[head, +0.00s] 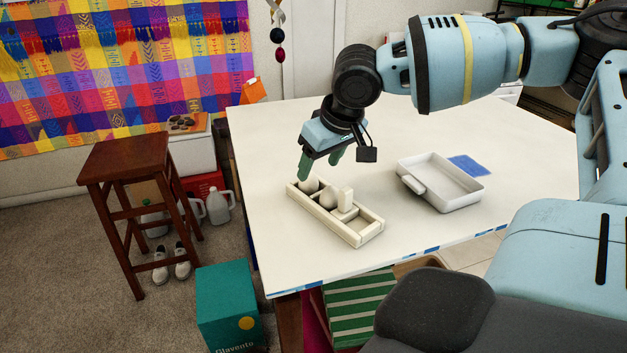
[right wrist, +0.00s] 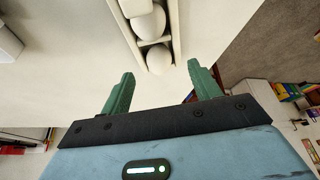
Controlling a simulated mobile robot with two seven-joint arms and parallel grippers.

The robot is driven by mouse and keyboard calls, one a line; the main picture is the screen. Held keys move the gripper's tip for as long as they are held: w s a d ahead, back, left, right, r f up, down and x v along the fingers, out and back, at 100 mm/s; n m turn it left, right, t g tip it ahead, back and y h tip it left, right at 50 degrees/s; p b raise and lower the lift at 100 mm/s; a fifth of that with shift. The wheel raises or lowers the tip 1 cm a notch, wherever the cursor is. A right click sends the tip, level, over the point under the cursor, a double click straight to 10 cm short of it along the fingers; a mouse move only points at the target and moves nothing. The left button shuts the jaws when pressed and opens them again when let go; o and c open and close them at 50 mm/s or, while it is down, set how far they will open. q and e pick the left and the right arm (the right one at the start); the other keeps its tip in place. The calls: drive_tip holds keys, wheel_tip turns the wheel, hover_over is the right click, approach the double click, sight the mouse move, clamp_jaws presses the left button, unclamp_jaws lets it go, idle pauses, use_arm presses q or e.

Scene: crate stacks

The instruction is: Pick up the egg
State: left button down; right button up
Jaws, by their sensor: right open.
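A cream wooden holder (head: 352,238) with compartments lies on the white table. Two pale eggs sit in it at its far left end: an end egg (head: 309,185) and a second egg (head: 328,198) beside it. My right gripper (head: 319,168), with green fingers, is open above that end. In the right wrist view the end egg (right wrist: 159,60) shows between and just beyond the open fingertips (right wrist: 161,73), with no clear contact. The second egg (right wrist: 150,26) lies farther along the holder (right wrist: 175,30). My left gripper is out of view.
A pale block-like item (head: 346,200) stands in the holder beside the second egg. A white tray (head: 462,202) and a blue cloth (head: 468,165) lie to the right on the table (head: 270,140). A brown stool (head: 135,160) stands left of the table. The table's left part is clear.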

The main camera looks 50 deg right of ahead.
sight(314, 179)
drive_tip(key=x, duration=0.5)
drive_tip(key=shift+d+r, duration=0.1)
drive_tip(key=shift+d, duration=0.15)
drive_tip(key=shift+c, duration=0.2)
drive_tip(key=c, duration=0.7)
